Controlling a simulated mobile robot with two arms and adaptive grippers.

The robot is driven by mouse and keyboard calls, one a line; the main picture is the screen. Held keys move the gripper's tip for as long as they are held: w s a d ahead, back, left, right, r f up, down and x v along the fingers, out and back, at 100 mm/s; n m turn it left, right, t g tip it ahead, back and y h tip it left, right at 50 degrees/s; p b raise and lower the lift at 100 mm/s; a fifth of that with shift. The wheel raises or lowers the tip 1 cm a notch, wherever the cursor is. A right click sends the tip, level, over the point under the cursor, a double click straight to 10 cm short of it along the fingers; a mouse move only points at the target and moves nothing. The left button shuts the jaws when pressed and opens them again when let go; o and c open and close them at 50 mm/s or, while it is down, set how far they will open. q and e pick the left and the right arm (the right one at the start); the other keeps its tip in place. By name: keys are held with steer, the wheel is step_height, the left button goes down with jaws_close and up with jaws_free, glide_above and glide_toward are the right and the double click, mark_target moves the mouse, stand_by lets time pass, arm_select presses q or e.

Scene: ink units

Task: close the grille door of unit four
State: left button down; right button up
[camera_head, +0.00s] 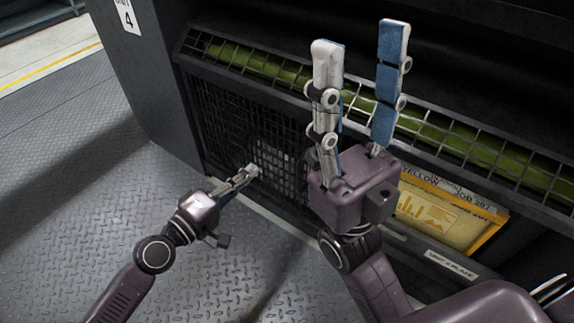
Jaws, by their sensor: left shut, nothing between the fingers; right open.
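The unit (140,75) bears a label (127,15) that ends in 4. A dark mesh grille panel (222,118) covers its lower front left of my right gripper. A slanted wire mesh strip (465,148) runs above it over a green roller. I cannot tell for sure which mesh is the door, nor how far it stands open. My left gripper (252,171) is shut and empty, its tips at the lower part of the dark panel; contact is unclear. My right gripper (362,40) is open and empty, fingers up, in front of the unit, hiding part of both meshes.
A yellow framed card (435,215) sits in the unit's front at right, above a white label strip (450,264). The patterned metal floor (60,200) is clear at left. A yellow line (50,68) crosses the floor at upper left.

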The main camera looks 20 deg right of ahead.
mark_target(304, 146)
arm_select(q)
steer(key=x, duration=0.5)
steer(key=b+x, duration=0.1)
steer(key=x, duration=0.4)
steer(key=shift+s+d+r, duration=0.1)
steer(key=shift+d+r, duration=0.1)
steer(key=shift+d, duration=0.2)
steer(key=shift+s+d+f+p, duration=0.2)
steer(key=shift+s+d+p, duration=0.35)
steer(key=shift+s+d, duration=0.35)
steer(key=shift+s+d+f, duration=0.15)
steer(key=shift+s+d, duration=0.25)
steer(key=shift+s, duration=0.05)
